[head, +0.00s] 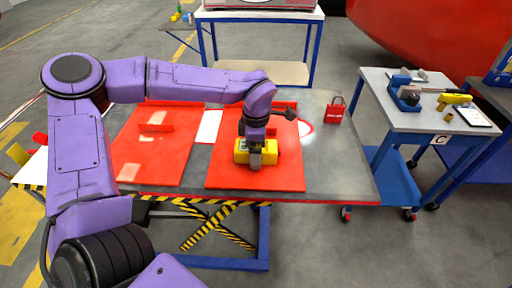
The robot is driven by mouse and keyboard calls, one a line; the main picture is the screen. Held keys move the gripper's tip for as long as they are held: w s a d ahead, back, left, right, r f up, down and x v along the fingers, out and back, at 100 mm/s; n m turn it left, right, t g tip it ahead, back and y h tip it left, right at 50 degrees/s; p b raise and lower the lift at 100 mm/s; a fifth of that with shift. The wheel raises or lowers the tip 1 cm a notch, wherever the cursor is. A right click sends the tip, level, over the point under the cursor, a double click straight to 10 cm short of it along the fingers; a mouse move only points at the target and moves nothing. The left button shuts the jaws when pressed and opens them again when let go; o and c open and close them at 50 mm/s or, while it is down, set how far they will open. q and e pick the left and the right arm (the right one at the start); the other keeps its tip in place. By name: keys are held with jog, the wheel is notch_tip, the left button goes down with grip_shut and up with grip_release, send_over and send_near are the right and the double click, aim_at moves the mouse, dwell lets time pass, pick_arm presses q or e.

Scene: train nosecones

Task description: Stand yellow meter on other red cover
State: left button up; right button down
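The yellow meter (242,154) is over the right red cover (286,175), near its middle. I cannot tell whether it rests on the cover or is held just above it. The left red cover (168,158) lies flat on the table to the left, with a raised red handle on it. My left gripper (256,159) points down at the meter, with one finger in front of its near face. The far finger is hidden, so its grip is unclear. My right gripper is not in view.
The grey table (345,177) is bare at its right side. A red padlock-like object (335,111) stands at the back right. White sheets (209,127) lie between and behind the covers. A cart (398,115) with tools stands right of the table.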

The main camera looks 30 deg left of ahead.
pick_arm(q)
notch_tip(320, 180, up, 12)
jog(key=b, duration=0.1)
jog(key=shift+r, duration=0.2)
